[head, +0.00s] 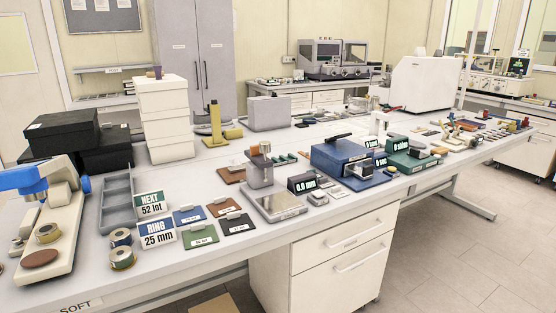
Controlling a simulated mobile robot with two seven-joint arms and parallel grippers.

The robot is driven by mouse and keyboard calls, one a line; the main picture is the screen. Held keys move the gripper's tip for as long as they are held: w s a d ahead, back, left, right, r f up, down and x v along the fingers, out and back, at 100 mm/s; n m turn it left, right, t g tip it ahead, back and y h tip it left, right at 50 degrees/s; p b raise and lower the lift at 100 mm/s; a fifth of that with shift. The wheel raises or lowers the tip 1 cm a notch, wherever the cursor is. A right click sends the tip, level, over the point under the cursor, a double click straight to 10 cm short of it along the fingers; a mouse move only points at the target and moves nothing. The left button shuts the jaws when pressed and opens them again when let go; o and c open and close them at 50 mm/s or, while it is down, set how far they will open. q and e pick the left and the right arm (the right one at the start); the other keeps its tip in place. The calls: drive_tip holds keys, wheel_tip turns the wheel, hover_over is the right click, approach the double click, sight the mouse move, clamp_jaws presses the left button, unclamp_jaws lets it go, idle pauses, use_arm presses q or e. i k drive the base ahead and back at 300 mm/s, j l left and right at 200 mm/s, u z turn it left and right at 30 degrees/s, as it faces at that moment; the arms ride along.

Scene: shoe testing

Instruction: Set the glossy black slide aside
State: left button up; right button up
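No item in the head view is clearly recognisable as a glossy black slide. The nearest match is a flat black piece (238,224) with a light label, lying at the front of the bench among similar blue (188,216), brown (223,207) and green (201,238) pieces. It lies flat, just left of a small device with a metal plate (280,206). I cannot tell whether it is the slide. Neither of my grippers shows in the head view.
A grey divided tray (118,207) and signs reading NEXT (151,204) and RING (159,234) stand left of the pieces. Black boxes (62,134) and stacked white boxes (166,118) stand behind. A blue-headed machine (27,178) occupies the left end. Bare bench shows along the front edge.

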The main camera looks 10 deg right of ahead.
sight(415, 152)
drive_tip(key=i+l+u, duration=0.1)
drive_tip(key=l, duration=0.65)
drive_tip(key=i+l+u, duration=0.15)
drive_tip(key=l, duration=0.55)
drive_tip(key=i+l+u, duration=0.1)
drive_tip(key=l, duration=0.65)
